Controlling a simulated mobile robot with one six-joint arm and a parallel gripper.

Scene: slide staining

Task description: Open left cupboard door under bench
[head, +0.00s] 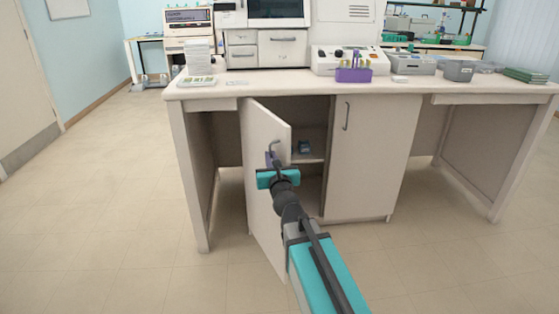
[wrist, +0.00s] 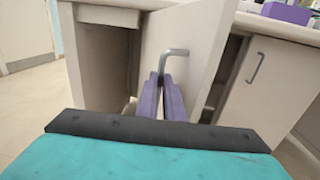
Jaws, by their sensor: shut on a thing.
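The left cupboard door (head: 262,180) under the bench stands part open, swung out to the left, with the dark inside of the cupboard showing beside it. Its bar handle (wrist: 173,52) is grey metal. My gripper (head: 272,160) is at the handle, and its two purple fingers (wrist: 164,98) are shut on the handle's lower part in the wrist view. The right cupboard door (head: 370,150) is closed, with its own upright handle (head: 346,116). Inside the open cupboard, a small dark blue thing (head: 304,146) sits on a shelf (head: 314,157).
The white bench top (head: 300,87) carries machines, a purple rack (head: 354,75) and grey boxes. The bench's left leg (head: 188,180) stands left of the open door. The floor (head: 120,200) to the left is clear.

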